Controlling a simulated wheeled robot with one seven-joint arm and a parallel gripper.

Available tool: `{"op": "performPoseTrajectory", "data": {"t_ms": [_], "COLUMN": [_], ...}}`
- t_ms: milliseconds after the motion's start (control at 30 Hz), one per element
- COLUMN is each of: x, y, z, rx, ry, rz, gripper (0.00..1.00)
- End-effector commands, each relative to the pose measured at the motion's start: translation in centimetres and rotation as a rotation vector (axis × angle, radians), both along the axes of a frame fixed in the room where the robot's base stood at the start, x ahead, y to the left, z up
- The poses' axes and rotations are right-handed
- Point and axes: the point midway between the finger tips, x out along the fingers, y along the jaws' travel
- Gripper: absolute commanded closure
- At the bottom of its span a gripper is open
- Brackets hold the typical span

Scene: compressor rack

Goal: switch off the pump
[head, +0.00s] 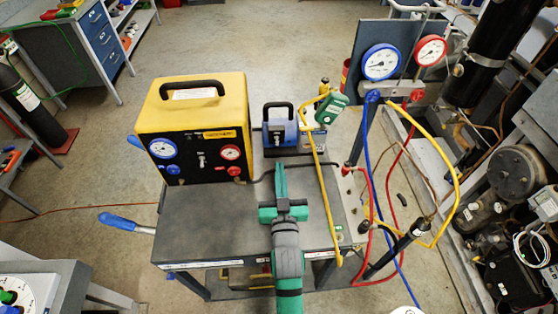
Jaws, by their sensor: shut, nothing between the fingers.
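A small blue-grey pump (280,134) with a black carry handle stands at the back of the dark cart top, just right of the yellow unit. I cannot make out its switch or its position. My gripper (281,166) is green and points away from me over the cart, with its two fingers together and empty. In the picture its fingertips lie just below the pump's front lower edge. They look apart from the pump, but the exact gap and height are hard to tell.
A yellow gauge unit (201,128) stands left of the pump. A yellow hose (318,172) runs down right of my gripper, near a green device (331,108). A gauge manifold (398,94) with hanging hoses is at right. The cart top (212,215) is clear at front left.

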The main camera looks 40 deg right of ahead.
Motion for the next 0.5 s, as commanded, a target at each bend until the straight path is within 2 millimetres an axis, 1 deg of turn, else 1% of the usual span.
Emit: {"op": "performPoseTrajectory", "data": {"t_ms": [100, 200, 500], "x": [-0.77, -1.05, -1.11], "y": [0.50, 0.68, 0.71], "z": [-0.08, -0.04, -0.04], "rx": [0.000, 0.000, 0.000], "ry": [0.000, -0.001, -0.001], "rz": [0.000, 0.000, 0.000], "gripper": [1.00, 1.00, 1.00]}}
